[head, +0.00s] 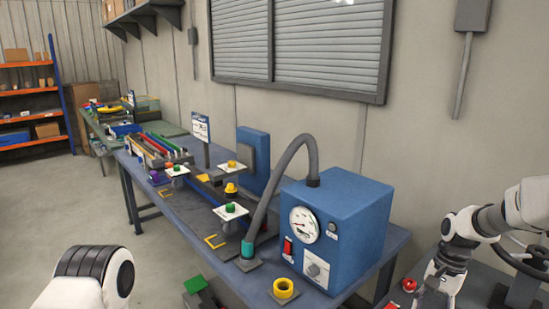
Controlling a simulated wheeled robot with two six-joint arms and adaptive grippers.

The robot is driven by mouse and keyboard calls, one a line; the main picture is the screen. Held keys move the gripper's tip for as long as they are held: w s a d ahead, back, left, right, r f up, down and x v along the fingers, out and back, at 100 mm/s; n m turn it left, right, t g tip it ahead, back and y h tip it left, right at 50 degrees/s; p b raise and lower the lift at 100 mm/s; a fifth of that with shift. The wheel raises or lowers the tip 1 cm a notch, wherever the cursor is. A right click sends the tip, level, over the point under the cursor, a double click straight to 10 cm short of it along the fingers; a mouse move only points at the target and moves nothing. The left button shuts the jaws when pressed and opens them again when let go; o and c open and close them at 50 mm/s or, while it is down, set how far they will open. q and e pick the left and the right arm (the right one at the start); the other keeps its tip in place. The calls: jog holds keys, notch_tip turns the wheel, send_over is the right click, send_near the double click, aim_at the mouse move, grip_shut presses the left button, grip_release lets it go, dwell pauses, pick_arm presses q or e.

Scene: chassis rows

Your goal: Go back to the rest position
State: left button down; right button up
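My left arm shows only as a white link with black rings at the bottom left of the head view; its gripper is out of the frame. My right arm comes in from the right edge and bends down. My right gripper (428,286) is small and dark, low over the dark bench at the lower right, close to a red knob (409,285). I cannot tell whether it touches anything or whether its fingers are open.
A blue box with a gauge (337,228) and grey hose stands on the long bench (185,215). A yellow ring (283,288) sits at its front edge. A handwheel (525,258) is by my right arm. The floor at left is clear.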

jog(key=s+a+f+g, duration=0.3)
jog(key=s+f, duration=0.3)
jog(key=f, duration=0.4)
jog(key=s+a+f+n+t, duration=0.1)
jog(key=s+a+f+n, duration=0.1)
jog(key=s, duration=0.6)
jog(key=s+a+f+n+t+h, duration=0.1)
jog(key=s+a+f+n+t, duration=0.1)
jog(key=s+f, duration=0.5)
jog(key=s+a+f+n+t+h, duration=0.1)
jog(key=s+a+f+n+t, duration=0.1)
jog(key=s, duration=0.6)
jog(key=shift+s+a+f+n, duration=0.4)
jog(key=shift+a+f+n, duration=0.4)
jog(key=shift+f+n, duration=0.65)
jog(key=shift+r, duration=0.2)
